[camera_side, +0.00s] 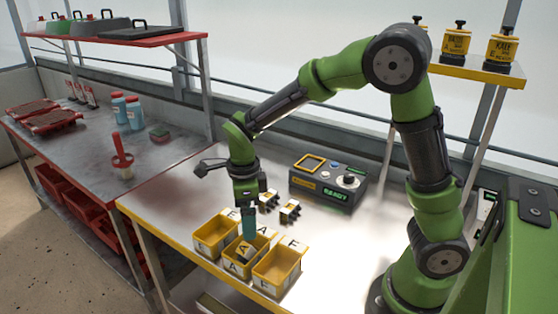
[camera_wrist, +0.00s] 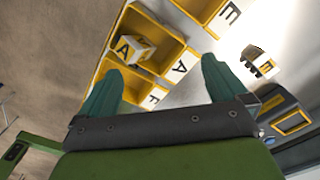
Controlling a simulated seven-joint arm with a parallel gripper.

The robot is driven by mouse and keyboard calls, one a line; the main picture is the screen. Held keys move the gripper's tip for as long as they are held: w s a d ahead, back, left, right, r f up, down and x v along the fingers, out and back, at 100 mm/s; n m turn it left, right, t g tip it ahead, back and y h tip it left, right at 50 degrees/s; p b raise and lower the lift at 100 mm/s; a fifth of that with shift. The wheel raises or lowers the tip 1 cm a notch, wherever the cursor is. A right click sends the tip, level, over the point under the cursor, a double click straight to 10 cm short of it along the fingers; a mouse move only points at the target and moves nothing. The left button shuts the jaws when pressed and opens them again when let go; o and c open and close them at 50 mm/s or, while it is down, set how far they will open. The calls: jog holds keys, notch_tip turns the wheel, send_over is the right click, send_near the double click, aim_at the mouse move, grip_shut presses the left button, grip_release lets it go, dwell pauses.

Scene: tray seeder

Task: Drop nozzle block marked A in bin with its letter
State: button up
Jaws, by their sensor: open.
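The nozzle block marked A (camera_side: 245,249) lies tilted inside the middle yellow bin marked A (camera_side: 237,270). In the wrist view the block (camera_wrist: 131,48) shows its letter A, inside the bin (camera_wrist: 178,68) with the matching letter. My gripper (camera_side: 248,236) points down just over this bin. In the wrist view my gripper (camera_wrist: 163,64) has its two teal fingers wide apart with nothing held between them. The block appears free of both fingers.
The bin marked E (camera_side: 212,238) stands to the left and the bin marked F (camera_side: 278,272) to the right. Two other blocks, one at the left (camera_side: 268,200) and one at the right (camera_side: 290,211), sit on the table behind. A control box (camera_side: 328,180) stands further back.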

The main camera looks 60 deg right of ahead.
notch_tip(320, 180, up, 17)
dwell(0.6)
jog(key=s+f+n+t+y, duration=0.1)
jog(key=s+n+t, duration=0.2)
jog(key=s+n, duration=0.4)
jog(key=s+f+n+t+y, duration=0.1)
jog(key=s+n+t, duration=0.3)
jog(key=n, duration=1.2)
jog(key=shift+s+d+f, duration=0.45)
jog(key=shift+s+f, duration=0.1)
jog(key=shift+s, duration=0.9)
